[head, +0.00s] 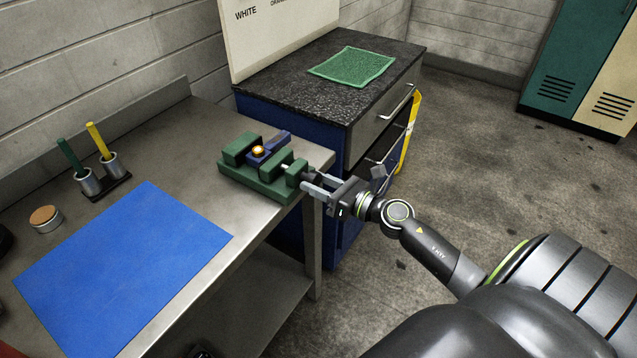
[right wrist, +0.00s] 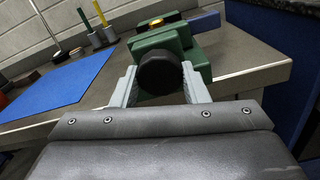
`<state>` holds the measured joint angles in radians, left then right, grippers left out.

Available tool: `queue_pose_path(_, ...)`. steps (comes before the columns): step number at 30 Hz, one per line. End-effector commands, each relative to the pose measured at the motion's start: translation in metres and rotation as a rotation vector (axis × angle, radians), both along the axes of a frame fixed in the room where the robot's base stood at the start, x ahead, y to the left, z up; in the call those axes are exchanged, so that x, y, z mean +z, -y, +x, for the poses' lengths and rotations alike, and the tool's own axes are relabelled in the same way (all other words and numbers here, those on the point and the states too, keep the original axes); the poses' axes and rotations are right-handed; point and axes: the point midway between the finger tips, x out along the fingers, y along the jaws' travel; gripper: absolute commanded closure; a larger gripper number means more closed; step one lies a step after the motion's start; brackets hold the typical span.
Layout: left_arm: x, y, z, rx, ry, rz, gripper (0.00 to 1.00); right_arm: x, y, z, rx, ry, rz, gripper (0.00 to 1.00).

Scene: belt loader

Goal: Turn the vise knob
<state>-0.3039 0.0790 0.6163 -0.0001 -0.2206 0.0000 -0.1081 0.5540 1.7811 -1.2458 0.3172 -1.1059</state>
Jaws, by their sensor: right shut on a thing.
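The green vise (head: 262,172) stands on the steel workbench near its right end. A blue part with an orange-yellow round top (head: 258,152) sits between its jaws. The vise's dark round knob (right wrist: 161,73) faces my right wrist camera, in front of the green body (right wrist: 180,45). My right gripper (head: 311,182) reaches in from the right in the head view. Its two grey fingers lie on either side of the knob and are shut on it, as the right wrist view (right wrist: 162,88) shows. In the head view the fingers partly hide the knob. My left gripper is not in view.
A blue mat (head: 125,265) lies on the workbench (head: 190,130). Behind it are a holder with green and yellow sticks (head: 100,170) and a small cork-topped jar (head: 45,218). A dark-topped cabinet (head: 300,75) with a green cloth (head: 352,66) stands beyond the vise.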

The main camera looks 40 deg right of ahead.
Motion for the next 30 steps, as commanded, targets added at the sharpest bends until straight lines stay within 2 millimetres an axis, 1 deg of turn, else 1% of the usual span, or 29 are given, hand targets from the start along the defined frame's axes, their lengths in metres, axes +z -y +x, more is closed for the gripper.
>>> queue_pose_path(8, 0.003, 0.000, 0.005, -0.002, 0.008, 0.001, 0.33, 0.001, 0.000, 0.000, 0.000, -0.010, 0.025, 0.82)
queue_pose_path(14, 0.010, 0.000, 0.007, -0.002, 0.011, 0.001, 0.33, 0.002, 0.000, 0.000, 0.000, -0.046, 0.111, 0.82)
queue_pose_path(20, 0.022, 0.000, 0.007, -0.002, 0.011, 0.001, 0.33, 0.004, 0.000, 0.000, -0.001, -0.108, 0.260, 0.82)
queue_pose_path(30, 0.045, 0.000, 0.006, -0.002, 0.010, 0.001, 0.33, 0.004, -0.001, 0.000, -0.002, -0.231, 0.560, 0.82)
